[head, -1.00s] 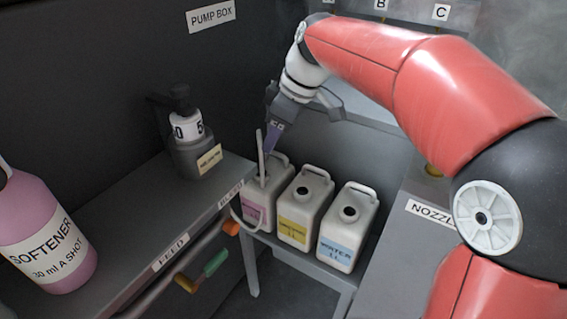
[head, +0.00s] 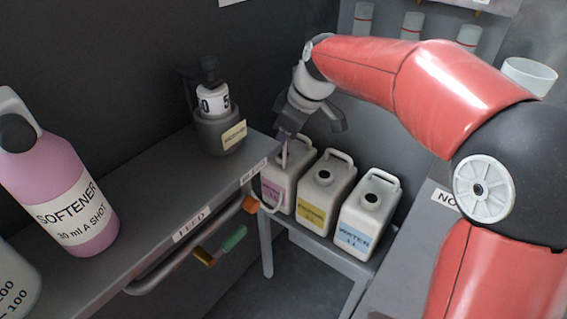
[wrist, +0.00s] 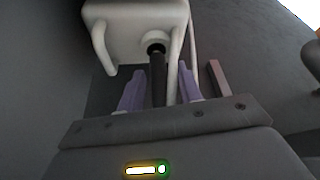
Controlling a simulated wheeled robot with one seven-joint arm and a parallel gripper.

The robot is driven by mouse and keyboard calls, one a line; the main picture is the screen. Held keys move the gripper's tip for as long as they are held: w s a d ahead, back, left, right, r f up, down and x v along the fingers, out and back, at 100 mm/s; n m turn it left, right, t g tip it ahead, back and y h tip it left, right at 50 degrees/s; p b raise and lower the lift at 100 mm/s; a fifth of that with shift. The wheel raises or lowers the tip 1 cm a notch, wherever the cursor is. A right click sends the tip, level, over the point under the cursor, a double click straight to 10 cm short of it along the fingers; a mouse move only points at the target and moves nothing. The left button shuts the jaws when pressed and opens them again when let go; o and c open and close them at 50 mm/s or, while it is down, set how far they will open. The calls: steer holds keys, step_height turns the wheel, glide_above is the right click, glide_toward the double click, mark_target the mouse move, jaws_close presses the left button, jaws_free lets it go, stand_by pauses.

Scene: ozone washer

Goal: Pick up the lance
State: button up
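The lance (wrist: 157,85) is a dark rod standing in the mouth of the left jug (head: 272,194), which has a pink label. In the wrist view the rod runs from the jug's round opening back between my two purple fingers. My gripper (wrist: 161,72) is open, with a finger on each side of the rod and a visible gap to each. In the head view my gripper (head: 288,138) is just above the left jug and hides most of the lance's top. A pale hose (wrist: 191,38) shows beside the jug in the wrist view.
The yellow-labelled jug (head: 322,195) and the blue-labelled water jug (head: 367,217) stand right of it on a low shelf. At left, a grey bench (head: 150,195) carries a pink softener bottle (head: 75,205) and a dial unit (head: 216,125). A feed rail (head: 180,265) runs along its front.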

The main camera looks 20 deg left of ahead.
jaws_close()
steer(key=shift+r, duration=0.1)
